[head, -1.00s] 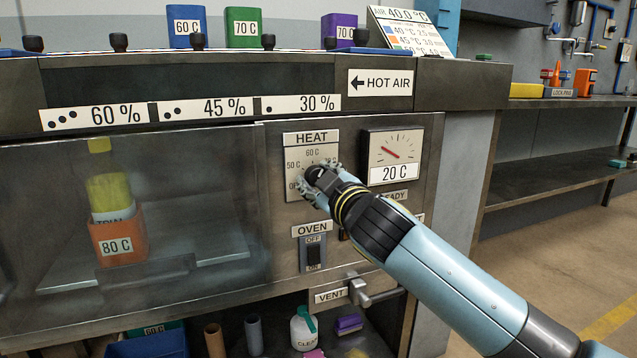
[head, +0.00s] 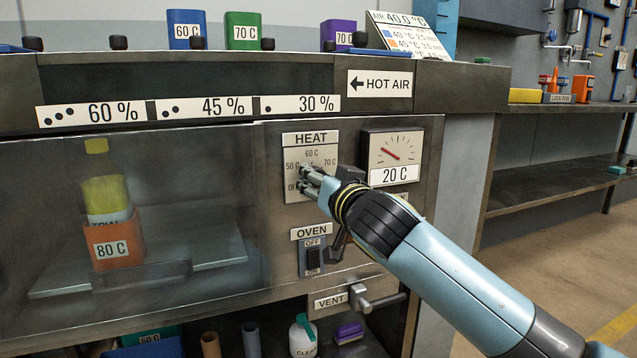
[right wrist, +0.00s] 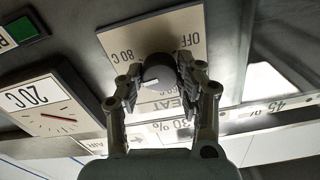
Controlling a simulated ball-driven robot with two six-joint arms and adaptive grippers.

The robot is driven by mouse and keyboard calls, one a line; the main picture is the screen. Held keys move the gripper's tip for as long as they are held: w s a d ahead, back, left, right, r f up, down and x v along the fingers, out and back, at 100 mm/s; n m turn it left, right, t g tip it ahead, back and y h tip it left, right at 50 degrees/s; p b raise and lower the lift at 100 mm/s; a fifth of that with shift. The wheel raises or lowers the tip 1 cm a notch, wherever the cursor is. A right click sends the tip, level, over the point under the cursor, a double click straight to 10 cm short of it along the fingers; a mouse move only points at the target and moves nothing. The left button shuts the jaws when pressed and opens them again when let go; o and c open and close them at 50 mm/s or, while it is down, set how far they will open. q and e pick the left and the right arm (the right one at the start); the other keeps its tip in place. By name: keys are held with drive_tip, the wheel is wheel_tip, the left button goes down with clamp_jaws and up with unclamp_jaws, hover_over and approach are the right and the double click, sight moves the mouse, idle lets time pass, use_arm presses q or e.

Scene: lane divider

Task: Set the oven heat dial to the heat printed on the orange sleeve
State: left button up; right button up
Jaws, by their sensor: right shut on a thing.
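The orange sleeve (head: 118,246), printed 80 C, sits behind the oven glass around a bottle with yellow contents (head: 106,195). The heat dial (right wrist: 158,70) is a dark round knob on a pale HEAT plate (head: 311,155). In the right wrist view its white mark points toward the HEAT title side, slightly left, away from the 80 C print; the exact setting is hard to read. My right gripper (right wrist: 158,82) is shut on the dial, a finger on each side. In the head view the gripper (head: 308,182) covers the dial. My left gripper is out of view.
A gauge (head: 391,158) reading 20 C is right of the plate. Below are the OVEN switch (head: 313,256) and the VENT handle (head: 362,297). Several canisters, including a green one (head: 243,30), stand on top. A lower shelf holds a spray bottle (head: 302,337).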

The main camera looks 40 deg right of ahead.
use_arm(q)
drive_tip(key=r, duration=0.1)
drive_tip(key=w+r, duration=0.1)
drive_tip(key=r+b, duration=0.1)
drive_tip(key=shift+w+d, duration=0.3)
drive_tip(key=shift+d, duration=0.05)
use_arm(e)
drive_tip(key=m, duration=0.7)
drive_tip(key=shift+f, duration=0.25)
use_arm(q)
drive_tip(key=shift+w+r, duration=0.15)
use_arm(e)
drive_tip(key=o, duration=1.1)
drive_tip(key=shift+r, duration=0.1)
drive_tip(key=shift+o, duration=0.2)
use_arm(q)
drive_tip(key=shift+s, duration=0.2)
